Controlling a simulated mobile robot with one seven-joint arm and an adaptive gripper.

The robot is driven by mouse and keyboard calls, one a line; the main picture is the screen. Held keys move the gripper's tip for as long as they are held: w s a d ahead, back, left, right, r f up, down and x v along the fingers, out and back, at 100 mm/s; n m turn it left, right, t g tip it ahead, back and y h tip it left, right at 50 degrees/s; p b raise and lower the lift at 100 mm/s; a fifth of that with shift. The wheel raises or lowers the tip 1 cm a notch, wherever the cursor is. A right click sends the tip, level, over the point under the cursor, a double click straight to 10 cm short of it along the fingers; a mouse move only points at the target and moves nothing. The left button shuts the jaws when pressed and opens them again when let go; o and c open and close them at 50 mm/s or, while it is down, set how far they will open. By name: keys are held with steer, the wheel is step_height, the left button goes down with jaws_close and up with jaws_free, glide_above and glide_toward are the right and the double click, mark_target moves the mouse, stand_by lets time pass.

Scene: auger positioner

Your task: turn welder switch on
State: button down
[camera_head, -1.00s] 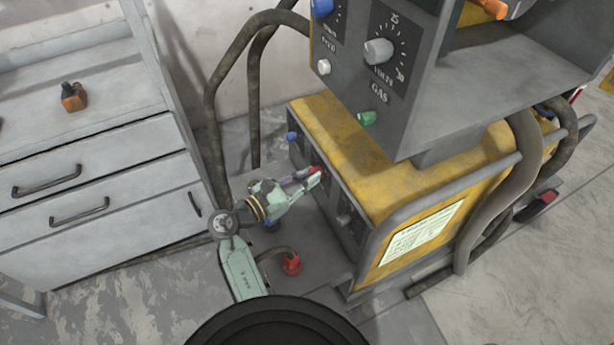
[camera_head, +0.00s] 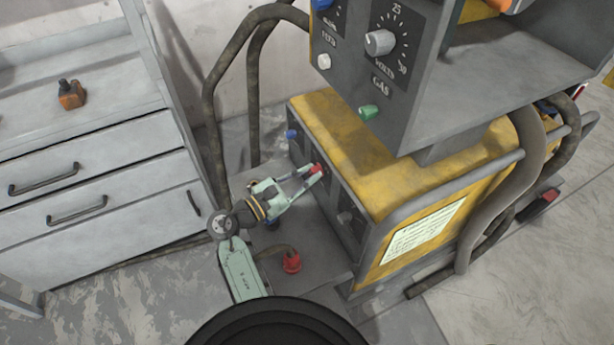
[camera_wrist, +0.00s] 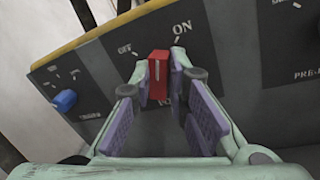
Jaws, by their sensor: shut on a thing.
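The welder (camera_head: 345,150) is a yellow and dark grey machine at the centre of the head view. Its red switch (camera_head: 318,168) is on the front panel. In the wrist view the red switch (camera_wrist: 159,68) stands between the OFF and ON marks, roughly upright. My gripper (camera_head: 310,175) reaches the panel from the left. In the wrist view its two fingers (camera_wrist: 161,70) are on either side of the switch, shut on it. The fingers hide part of the lettering below the switch.
A blue knob (camera_wrist: 64,101) is left of the switch on the panel. A grey control box (camera_head: 400,80) with knobs overhangs the welder. A drawer cabinet (camera_head: 90,190) stands at the left. A red connector (camera_head: 291,262) is on the grey base below my gripper.

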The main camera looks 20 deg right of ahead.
steer(key=shift+f+m+h+b, duration=0.15)
steer(key=shift+m+h+b, duration=0.35)
steer(key=shift+m+b, duration=1.45)
steer(key=shift+m+p, duration=0.45)
steer(key=shift+m, duration=0.1)
steer(key=c, duration=1.6)
jaws_free()
steer(key=shift+o, duration=0.2)
steer(key=v, duration=1.2)
steer(key=shift+w+a, duration=0.1)
steer(key=shift+w, duration=0.05)
